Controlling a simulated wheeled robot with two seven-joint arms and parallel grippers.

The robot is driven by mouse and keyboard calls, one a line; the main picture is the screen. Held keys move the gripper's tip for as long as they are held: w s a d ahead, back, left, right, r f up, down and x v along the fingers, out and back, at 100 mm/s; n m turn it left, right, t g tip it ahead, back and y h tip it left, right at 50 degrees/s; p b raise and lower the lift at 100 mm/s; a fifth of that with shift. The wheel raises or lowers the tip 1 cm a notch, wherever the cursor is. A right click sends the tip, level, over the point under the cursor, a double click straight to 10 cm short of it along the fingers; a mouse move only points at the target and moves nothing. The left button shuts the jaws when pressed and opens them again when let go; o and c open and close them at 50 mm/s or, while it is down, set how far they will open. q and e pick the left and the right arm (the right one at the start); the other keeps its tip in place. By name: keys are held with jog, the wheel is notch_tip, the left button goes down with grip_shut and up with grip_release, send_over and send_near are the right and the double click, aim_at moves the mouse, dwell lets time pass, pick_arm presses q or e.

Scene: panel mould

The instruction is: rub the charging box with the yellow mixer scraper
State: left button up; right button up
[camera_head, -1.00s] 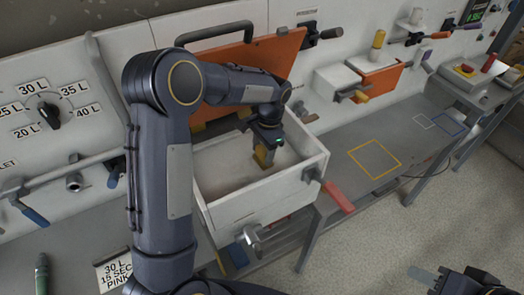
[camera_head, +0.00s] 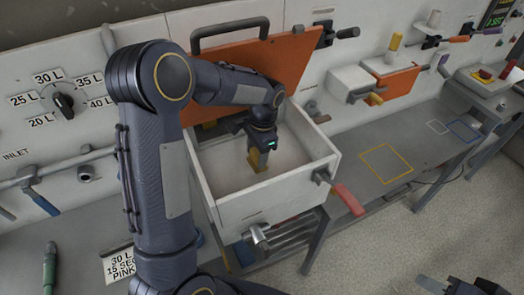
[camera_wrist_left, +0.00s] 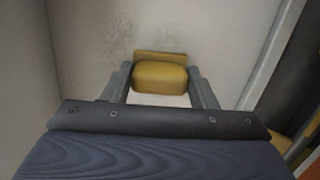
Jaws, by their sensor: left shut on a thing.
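The charging box (camera_head: 275,208) is a white open-topped box with an orange lid (camera_head: 245,62) standing raised at its back. My left gripper (camera_head: 258,152) reaches down inside the box and is shut on the yellow mixer scraper (camera_head: 257,162). In the left wrist view the scraper (camera_wrist_left: 160,75) sits between the two fingers, its flat edge near the box's pale inner surface, which shows dark smudges (camera_wrist_left: 118,45). I cannot tell whether the scraper touches it. My right gripper (camera_head: 455,285) shows only in part at the bottom right.
A red handle (camera_head: 347,200) sticks out at the box's right front, with a metal outlet (camera_head: 257,236) below. A grey bench (camera_head: 410,148) with a yellow outlined square (camera_head: 386,165) lies right. A dial (camera_head: 64,103) and pipe with blue handle (camera_head: 40,200) are at left.

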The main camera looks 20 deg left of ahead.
pick_arm(q)
jog(key=shift+s+a, duration=1.8)
jog(key=shift+s, duration=0.3)
notch_tip(320, 180, up, 6)
jog(key=p, duration=0.4)
jog(key=shift+r+p, duration=0.15)
jog(key=shift+p, duration=0.15)
notch_tip(320, 180, up, 3)
jog(key=shift+f+p, duration=0.1)
jog(key=shift+p, duration=1)
